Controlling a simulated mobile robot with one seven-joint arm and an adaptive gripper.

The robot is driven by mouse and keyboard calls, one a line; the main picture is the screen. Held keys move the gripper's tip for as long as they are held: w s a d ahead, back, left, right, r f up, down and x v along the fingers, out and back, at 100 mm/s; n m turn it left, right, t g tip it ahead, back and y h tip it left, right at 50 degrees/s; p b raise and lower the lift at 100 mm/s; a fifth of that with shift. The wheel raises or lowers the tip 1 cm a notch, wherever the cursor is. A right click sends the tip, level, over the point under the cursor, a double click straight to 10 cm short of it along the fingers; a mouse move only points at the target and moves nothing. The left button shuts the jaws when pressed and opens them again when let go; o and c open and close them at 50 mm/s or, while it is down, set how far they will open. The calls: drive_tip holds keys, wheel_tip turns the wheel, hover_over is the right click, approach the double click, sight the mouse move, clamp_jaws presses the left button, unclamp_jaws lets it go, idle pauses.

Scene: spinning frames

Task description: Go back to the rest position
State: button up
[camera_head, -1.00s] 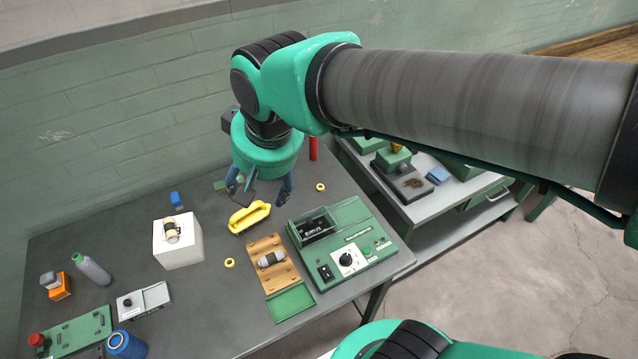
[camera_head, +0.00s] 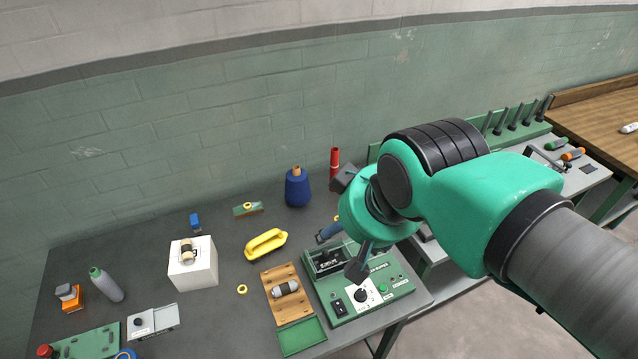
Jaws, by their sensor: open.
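My gripper (camera_head: 343,250) is open and empty. It hangs at the end of my green arm, above the back part of the green control box (camera_head: 372,292) with a black dial, and hides part of it. The grey table (camera_head: 215,327) carries the objects below. A yellow handled piece (camera_head: 266,244) lies left of my gripper, apart from it. A wooden tray (camera_head: 277,306) holding a grey and black cylinder (camera_head: 285,288) lies in front of the yellow piece.
A blue spool (camera_head: 298,188) and a red cylinder (camera_head: 334,165) stand at the table's back. A white block (camera_head: 193,268) and a grey bottle (camera_head: 106,284) stand further left. A second bench with tools (camera_head: 516,124) is at right, behind my arm.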

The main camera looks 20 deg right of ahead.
drive_tip(key=shift+f+b, duration=1.95)
drive_tip(key=shift+f, duration=0.05)
